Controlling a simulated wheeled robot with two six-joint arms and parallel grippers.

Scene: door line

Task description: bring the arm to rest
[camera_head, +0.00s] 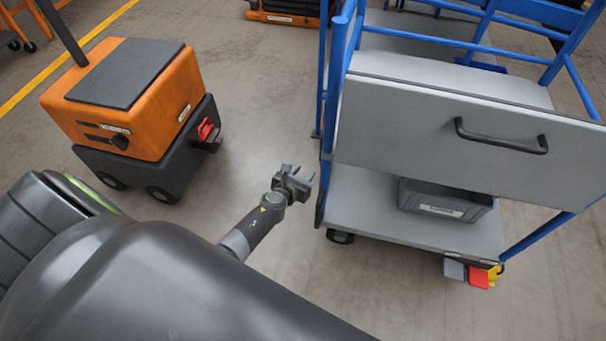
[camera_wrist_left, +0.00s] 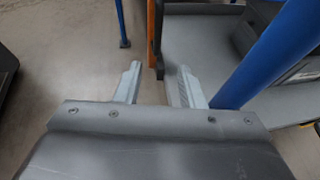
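My left gripper (camera_head: 296,176) reaches out over the floor in the head view, between the orange cart and the blue trolley. In the left wrist view its two fingers (camera_wrist_left: 157,85) stand apart with a gap between them, and nothing is held. A blue post (camera_wrist_left: 270,52) of the trolley is close to the right finger in that view. I cannot tell whether they touch. My right gripper is not in view.
The blue-framed trolley (camera_head: 345,205) stands right, with a grey panel (camera_head: 400,125), a black handle (camera_head: 502,138) and a dark bin (camera_head: 443,202) on its lower deck. An orange cart (camera_head: 130,100) stands left. Floor (camera_head: 255,95) between them is clear.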

